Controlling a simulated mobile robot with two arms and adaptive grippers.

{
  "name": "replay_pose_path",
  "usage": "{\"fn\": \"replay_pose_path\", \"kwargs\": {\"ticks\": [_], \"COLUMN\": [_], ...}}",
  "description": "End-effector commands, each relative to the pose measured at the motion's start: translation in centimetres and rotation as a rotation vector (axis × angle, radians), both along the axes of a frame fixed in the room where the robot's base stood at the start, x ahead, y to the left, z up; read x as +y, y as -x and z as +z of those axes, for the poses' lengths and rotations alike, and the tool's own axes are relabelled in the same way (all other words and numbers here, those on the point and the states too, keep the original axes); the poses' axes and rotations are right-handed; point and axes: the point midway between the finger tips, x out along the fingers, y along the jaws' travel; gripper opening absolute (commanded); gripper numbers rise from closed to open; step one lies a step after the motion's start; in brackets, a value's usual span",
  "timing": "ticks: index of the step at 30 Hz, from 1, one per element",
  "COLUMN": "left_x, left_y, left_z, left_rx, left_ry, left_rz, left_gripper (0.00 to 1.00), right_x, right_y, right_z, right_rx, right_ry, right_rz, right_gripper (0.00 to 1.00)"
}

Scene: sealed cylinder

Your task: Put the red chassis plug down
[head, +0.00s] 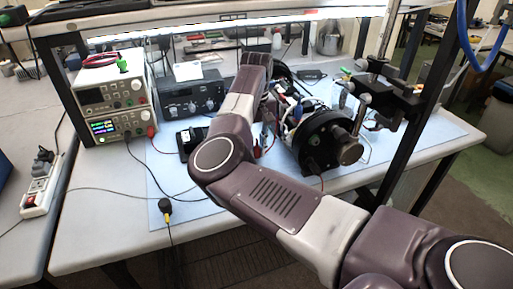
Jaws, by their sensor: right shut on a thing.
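My right arm reaches in from the lower right and bends over the bench. Its gripper (265,134) points down just left of the black sealed cylinder (322,142) and is mostly hidden behind my own arm. A small red piece, the red chassis plug (257,152), shows at its fingertips, and the gripper is shut on it. I cannot tell whether the plug touches the blue mat (190,212). The cylinder lies on the mat with its round end cap facing forward and wires along its top. My left gripper is not in view.
Stacked power supplies (108,97) with leads stand at the left, and a dark radio-like unit (193,98) stands beside them. A clamp stand (382,93) rises right of the cylinder. A yellow-black plug (165,207) lies on the mat's front left. The mat's right side is fairly clear.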

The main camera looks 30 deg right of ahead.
Motion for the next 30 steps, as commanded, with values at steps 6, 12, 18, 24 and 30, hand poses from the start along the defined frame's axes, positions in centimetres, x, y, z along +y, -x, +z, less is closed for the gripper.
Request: {"fn": "replay_pose_path", "kwargs": {"ticks": [6,12,18,24,30], "left_x": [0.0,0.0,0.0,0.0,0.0], "left_y": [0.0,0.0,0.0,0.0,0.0], "left_z": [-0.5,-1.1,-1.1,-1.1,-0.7], "left_rx": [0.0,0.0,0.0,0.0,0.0], "left_ry": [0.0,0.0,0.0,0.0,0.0], "left_rz": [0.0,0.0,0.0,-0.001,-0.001], "left_gripper": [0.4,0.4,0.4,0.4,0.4], "right_x": [0.0,0.0,0.0,0.0,0.0], "right_y": [0.0,0.0,0.0,0.0,0.0], "right_z": [-0.5,-1.1,-1.2,-1.1,-0.8], "right_rx": [0.0,0.0,0.001,0.001,0.001], "right_ry": [0.0,-0.001,0.0,0.0,0.0], "right_rz": [0.0,0.0,0.0,0.0,0.0], "right_gripper": [0.0,0.0,0.28,0.34,0.34]}}
